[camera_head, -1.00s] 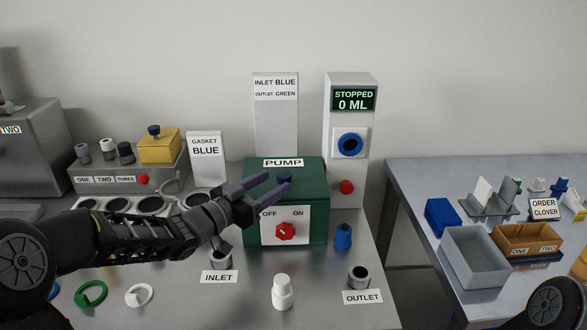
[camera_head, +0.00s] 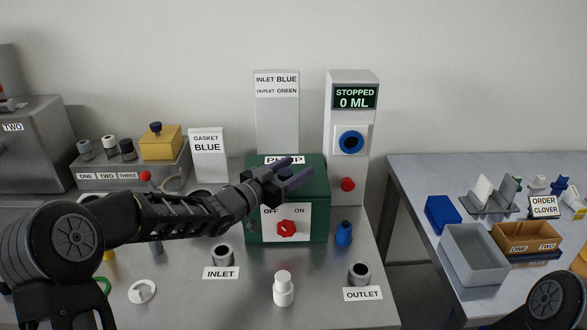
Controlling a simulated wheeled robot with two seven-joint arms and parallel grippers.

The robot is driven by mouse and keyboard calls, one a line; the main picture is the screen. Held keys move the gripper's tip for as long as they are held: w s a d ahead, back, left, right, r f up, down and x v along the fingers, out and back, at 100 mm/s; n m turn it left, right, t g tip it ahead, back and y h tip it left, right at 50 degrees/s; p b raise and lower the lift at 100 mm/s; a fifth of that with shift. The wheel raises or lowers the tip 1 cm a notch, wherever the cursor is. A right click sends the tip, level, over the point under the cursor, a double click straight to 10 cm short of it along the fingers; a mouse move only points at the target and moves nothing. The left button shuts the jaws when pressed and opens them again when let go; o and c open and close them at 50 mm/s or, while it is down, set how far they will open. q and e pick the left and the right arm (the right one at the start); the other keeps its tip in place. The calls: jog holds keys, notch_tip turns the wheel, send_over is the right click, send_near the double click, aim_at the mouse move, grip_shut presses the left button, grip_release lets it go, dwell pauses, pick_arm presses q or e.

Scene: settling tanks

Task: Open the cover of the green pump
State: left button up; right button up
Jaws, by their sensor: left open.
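The green pump (camera_head: 318,208) is a box on the steel table, with a white OFF/ON plate and a red knob (camera_head: 287,229) on its front. A dark blue knob (camera_head: 284,174) on its top is partly hidden behind my left gripper. The cover looks closed. My left gripper (camera_head: 300,172) comes in from the left, with its open fingers in front of or over the top of the pump at that knob. I cannot tell whether the fingers touch the knob. My right gripper is out of view.
INLET (camera_head: 222,254) and OUTLET (camera_head: 359,273) ports, a white bottle (camera_head: 283,289) and a blue bottle (camera_head: 344,233) stand near the pump. A panel reading STOPPED (camera_head: 354,98) rises behind. A second table with trays (camera_head: 473,256) is at right, beyond a gap.

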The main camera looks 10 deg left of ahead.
pick_arm(q)
jog(key=shift+c, duration=0.3)
grip_shut()
dwell(1.0)
